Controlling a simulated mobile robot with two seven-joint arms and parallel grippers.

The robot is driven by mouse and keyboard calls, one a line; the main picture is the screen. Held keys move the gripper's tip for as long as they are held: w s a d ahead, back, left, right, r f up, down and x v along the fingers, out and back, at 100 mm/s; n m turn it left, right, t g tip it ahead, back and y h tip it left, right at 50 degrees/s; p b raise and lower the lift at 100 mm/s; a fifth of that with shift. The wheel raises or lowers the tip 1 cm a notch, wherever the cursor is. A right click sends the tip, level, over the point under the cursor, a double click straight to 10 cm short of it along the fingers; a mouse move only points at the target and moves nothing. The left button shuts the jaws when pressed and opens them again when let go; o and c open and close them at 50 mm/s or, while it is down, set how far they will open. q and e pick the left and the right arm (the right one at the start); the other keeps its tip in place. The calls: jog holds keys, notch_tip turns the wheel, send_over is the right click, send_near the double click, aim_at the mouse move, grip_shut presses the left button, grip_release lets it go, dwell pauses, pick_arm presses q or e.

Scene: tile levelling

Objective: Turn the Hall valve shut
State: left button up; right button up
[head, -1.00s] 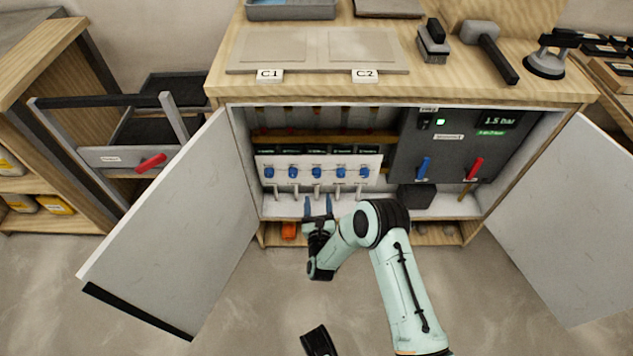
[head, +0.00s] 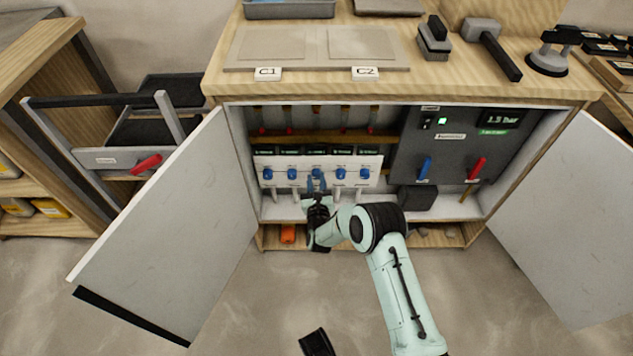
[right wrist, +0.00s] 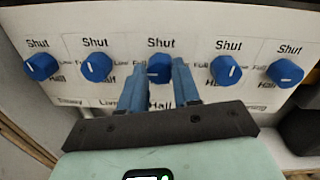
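A white panel (head: 262,161) inside the open cabinet carries a row of several blue valve knobs. My right gripper (head: 317,184) is at the middle knob (right wrist: 159,68). The middle knob's pointer is hard to make out.
A dark unit (head: 450,150) on the right has a blue lever (head: 424,167), a red lever (head: 477,168) and a pressure display (head: 500,118). Open cabinet doors stand left (head: 150,230) and right (head: 560,220). Pipe stubs hang below the knobs.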

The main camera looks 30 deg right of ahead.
jog(key=shift+c, duration=0.7)
jog(key=shift+n, duration=0.3)
